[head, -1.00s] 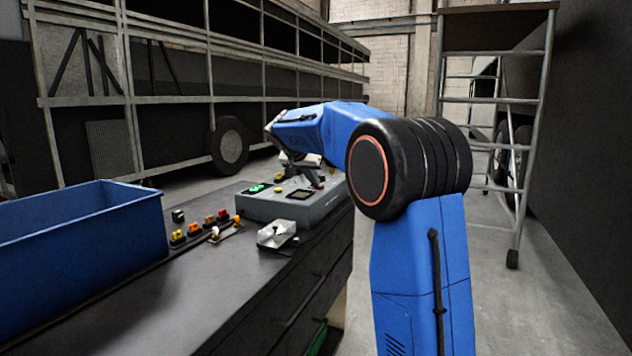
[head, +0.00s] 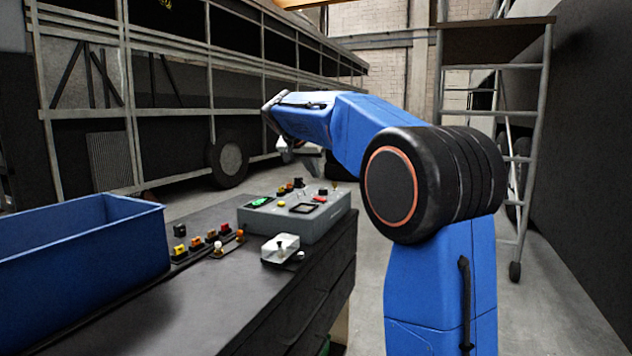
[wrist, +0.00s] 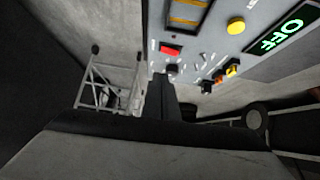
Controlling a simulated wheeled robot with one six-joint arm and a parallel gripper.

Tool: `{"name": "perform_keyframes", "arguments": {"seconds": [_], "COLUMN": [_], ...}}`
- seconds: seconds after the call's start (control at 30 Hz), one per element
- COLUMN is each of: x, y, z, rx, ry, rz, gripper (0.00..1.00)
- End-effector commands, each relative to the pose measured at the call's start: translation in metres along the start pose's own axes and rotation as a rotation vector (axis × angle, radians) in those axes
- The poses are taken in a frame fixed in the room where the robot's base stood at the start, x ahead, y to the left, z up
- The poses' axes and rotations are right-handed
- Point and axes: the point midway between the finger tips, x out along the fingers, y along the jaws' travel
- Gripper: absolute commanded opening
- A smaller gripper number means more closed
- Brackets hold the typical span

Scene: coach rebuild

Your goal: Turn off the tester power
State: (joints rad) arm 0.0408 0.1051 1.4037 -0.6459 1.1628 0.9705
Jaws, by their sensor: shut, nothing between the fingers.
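The tester is a grey box (head: 322,225) at the far end of the bench, with buttons, a dark window and a lit green display (head: 260,202) on top. In the wrist view the display (wrist: 283,34) reads OFF, seen turned over. A red button (wrist: 170,49), a yellow button (wrist: 236,25) and small switches also show there. My gripper (head: 308,166) is above the back of the tester, apart from it and partly hidden by my arm. In the wrist view its dark fingers (wrist: 161,92) are together and empty.
A blue bin (head: 80,250) stands on the bench (head: 190,295) at left. Several small coloured connectors (head: 205,243) and a clear-covered box (head: 280,248) sit before the tester. A wheeled ladder (head: 525,160) stands at right. A bus frame (head: 85,150) is behind.

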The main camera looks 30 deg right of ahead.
Motion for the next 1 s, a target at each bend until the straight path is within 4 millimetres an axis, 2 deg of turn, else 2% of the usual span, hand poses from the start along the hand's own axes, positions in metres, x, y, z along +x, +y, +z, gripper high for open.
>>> {"name": "perform_keyframes", "arguments": {"seconds": [0.1, 0.3, 0.87, 1.0], "x": [-0.018, -0.034, -0.035, -0.039], "y": [0.002, 0.004, 0.004, 0.010], "z": [0.000, 0.000, 0.000, 0.008], "rx": [0.000, 0.000, 0.000, -0.016], "ry": [0.001, 0.001, 0.000, -0.010], "rz": [-0.001, 0.000, 0.000, -0.007], "gripper": [0.00, 0.00, 0.00, 0.00]}}
